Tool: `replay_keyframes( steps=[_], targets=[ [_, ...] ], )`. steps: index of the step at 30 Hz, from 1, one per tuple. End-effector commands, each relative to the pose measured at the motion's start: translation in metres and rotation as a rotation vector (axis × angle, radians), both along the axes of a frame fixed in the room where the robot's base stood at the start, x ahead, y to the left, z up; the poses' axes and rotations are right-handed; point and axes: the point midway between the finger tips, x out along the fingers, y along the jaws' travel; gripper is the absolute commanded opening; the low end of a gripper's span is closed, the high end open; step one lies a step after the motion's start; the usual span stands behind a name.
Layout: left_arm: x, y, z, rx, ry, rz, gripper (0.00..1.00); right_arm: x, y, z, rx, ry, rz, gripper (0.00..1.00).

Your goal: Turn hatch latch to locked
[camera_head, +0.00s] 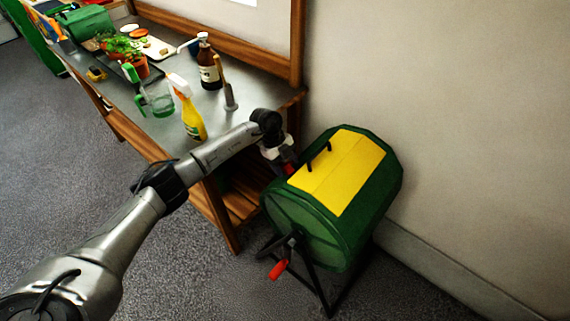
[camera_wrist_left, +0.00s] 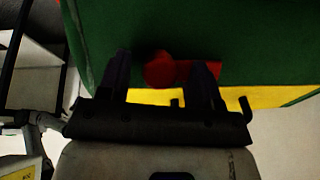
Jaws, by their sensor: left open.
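The green drum (camera_head: 350,222) has a yellow hatch (camera_head: 345,167) on top with a black handle (camera_head: 317,157). In the left wrist view, the hatch latch (camera_wrist_left: 160,70) is a red round knob with a red bar reaching right, on the green surface beside the yellow hatch (camera_wrist_left: 272,96). My left gripper (camera_head: 284,167) is at the drum's far left side. Its open fingers (camera_wrist_left: 163,62) show on either side of the red knob in the wrist view; contact cannot be told. In the head view the gripper and drum mostly hide the latch. My right gripper is out of view.
A red-handled crank (camera_head: 278,269) sticks out from the drum's front end. A wooden workbench (camera_head: 270,100) stands close on the left, with a spray bottle (camera_head: 188,108), a brown pump bottle (camera_head: 209,68) and potted plants (camera_head: 122,48). A wall is behind the drum. Floor is clear in front.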

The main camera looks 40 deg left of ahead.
Motion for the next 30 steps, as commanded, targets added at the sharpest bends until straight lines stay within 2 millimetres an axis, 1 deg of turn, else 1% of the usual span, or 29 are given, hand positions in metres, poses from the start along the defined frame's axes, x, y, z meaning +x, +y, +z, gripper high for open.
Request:
replay_keyframes(
  steps=[4, 19, 25, 30],
  targets=[
    [-0.0001, 0.0001, 0.0, 0.0, 0.0, 0.0, 0.58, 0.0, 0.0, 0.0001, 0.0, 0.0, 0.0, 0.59],
    [-0.0002, 0.0003, 0.0002, 0.0, 0.001, 0.0, 0.1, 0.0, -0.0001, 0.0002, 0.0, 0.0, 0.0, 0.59],
    [-0.0004, 0.0006, 0.0008, 0.001, -0.01, -0.01, 0.1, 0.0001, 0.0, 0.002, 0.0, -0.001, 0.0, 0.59],
    [-0.0012, 0.0015, 0.0018, 0.003, -0.057, -0.057, 0.1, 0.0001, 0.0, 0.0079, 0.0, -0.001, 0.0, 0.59]
  ],
)
